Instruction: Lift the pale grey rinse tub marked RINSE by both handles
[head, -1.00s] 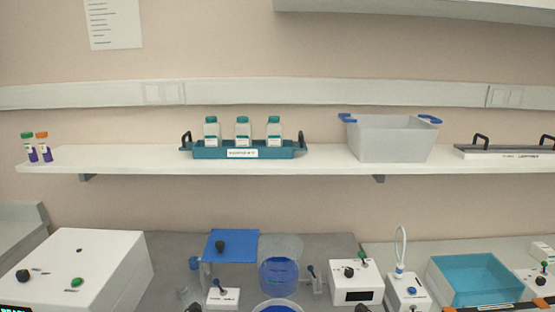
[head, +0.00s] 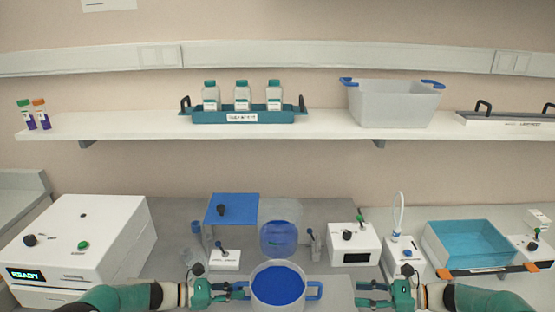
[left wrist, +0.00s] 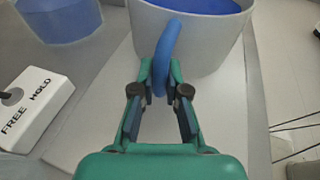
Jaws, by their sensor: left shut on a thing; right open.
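A round pale grey tub (head: 279,303) with blue contents and two blue side handles stands on the counter at bottom centre. I cannot read any marking on it. My left gripper (head: 236,291) is shut on its left handle; the left wrist view shows the fingers (left wrist: 162,82) on either side of the blue handle loop (left wrist: 168,45), beside the tub wall (left wrist: 190,45). My right gripper (head: 360,294) is open and empty, to the right of the right handle (head: 315,290), with a gap between them.
A pale grey rectangular bin (head: 393,105) with blue handles and a teal bottle rack (head: 240,118) stand on the shelf. A blue see-through vessel (head: 280,238) is behind the tub. A white switch box (head: 350,245) and teal basin (head: 475,243) are to the right.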

